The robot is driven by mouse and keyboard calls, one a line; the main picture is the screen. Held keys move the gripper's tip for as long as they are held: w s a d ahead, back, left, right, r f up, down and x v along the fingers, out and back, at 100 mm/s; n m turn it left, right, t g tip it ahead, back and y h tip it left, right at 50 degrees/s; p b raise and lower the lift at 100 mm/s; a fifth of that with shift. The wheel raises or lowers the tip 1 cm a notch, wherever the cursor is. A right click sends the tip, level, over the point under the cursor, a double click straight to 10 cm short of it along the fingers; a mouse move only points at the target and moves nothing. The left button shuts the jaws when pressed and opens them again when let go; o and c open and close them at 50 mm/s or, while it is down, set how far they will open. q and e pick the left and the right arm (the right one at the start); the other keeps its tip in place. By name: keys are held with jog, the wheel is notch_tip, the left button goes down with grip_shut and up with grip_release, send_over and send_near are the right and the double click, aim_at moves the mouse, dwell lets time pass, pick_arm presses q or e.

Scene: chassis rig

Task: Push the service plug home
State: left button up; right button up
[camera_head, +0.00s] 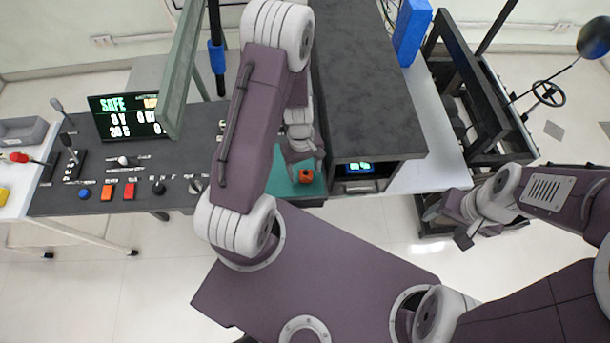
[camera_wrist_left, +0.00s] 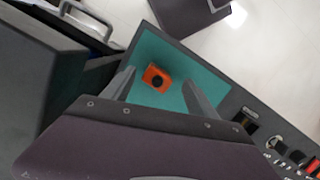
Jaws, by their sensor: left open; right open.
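In the left wrist view the orange plug (camera_wrist_left: 157,78) lies on the teal surface (camera_wrist_left: 200,70) between and beyond my spread fingers. My left gripper (camera_head: 304,165) is open and empty, pointing at the plug from above; its arm hides part of the mat. My right gripper (camera_head: 463,236) is open and empty, out to the right over the floor. I cannot see the plug's socket clearly.
A control console (camera_head: 140,180) with buttons and a display screen (camera_head: 128,116) reading SAFE stands at left. The dark cabinet (camera_head: 370,80) has a small lit opening at its front. A black frame with a steering wheel (camera_head: 549,93) stands at right.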

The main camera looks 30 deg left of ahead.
aim_at(307, 175)
pick_arm(q)
jog(key=shift+d+f, duration=0.1)
jog(key=shift+f, duration=0.5)
jog(key=shift+w+d, duration=0.1)
jog(key=c, duration=1.4)
jog(key=shift+r, duration=0.45)
jog(key=shift+c, duration=0.2)
jog(key=r, duration=0.3)
jog(key=shift+s+d+r+p, duration=0.25)
jog(key=shift+d+r+p, duration=0.05)
jog(key=shift+d+r, duration=0.1)
jog(key=s+d+r, duration=0.5)
jog(key=d+r, duration=0.1)
jog(key=d, duration=0.3)
jog(key=shift+s+d+r, duration=0.15)
jog(key=shift+s, duration=0.05)
